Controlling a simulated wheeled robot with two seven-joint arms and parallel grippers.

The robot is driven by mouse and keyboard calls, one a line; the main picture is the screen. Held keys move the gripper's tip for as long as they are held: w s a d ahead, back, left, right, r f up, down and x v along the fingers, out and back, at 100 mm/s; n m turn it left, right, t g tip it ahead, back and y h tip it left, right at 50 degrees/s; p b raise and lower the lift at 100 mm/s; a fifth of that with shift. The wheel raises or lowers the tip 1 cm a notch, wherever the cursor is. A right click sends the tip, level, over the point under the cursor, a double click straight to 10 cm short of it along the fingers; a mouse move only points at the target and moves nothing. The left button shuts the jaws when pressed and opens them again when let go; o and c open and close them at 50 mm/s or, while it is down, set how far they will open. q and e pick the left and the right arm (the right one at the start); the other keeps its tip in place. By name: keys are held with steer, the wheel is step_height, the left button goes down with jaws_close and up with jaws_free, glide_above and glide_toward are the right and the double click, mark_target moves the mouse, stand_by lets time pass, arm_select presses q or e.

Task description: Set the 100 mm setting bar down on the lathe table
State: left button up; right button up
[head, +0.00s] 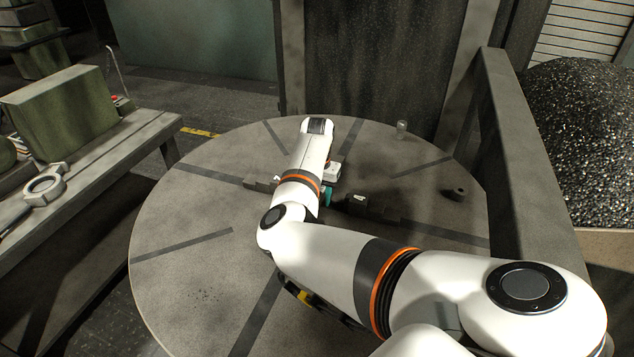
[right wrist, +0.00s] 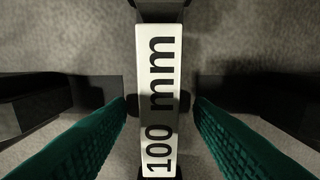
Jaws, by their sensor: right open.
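The 100 mm setting bar (right wrist: 158,60) shows in the right wrist view as a white-faced bar with black "100 mm" lettering and dark ends. It runs lengthwise between the teal fingers of my right gripper (right wrist: 161,104). The fingers stand apart, with a gap on each side of the bar. I cannot tell whether the bar's underside touches the surface below. In the head view my right arm reaches over the round lathe table (head: 190,235). Only a bit of teal finger (head: 327,197) shows there, and the arm hides the bar. My left gripper is not in view.
Dark blocks lie on the table left (head: 262,184) and right (head: 370,206) of my gripper. A small dark cylinder (head: 455,193) and a clear small item (head: 402,129) stand farther right. A rail (head: 535,170) borders the right side. The table's left part is clear.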

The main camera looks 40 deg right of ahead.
step_height(320, 180, up, 12)
steer(key=b, duration=0.2)
steer(key=shift+b, duration=0.3)
stand_by(0.7)
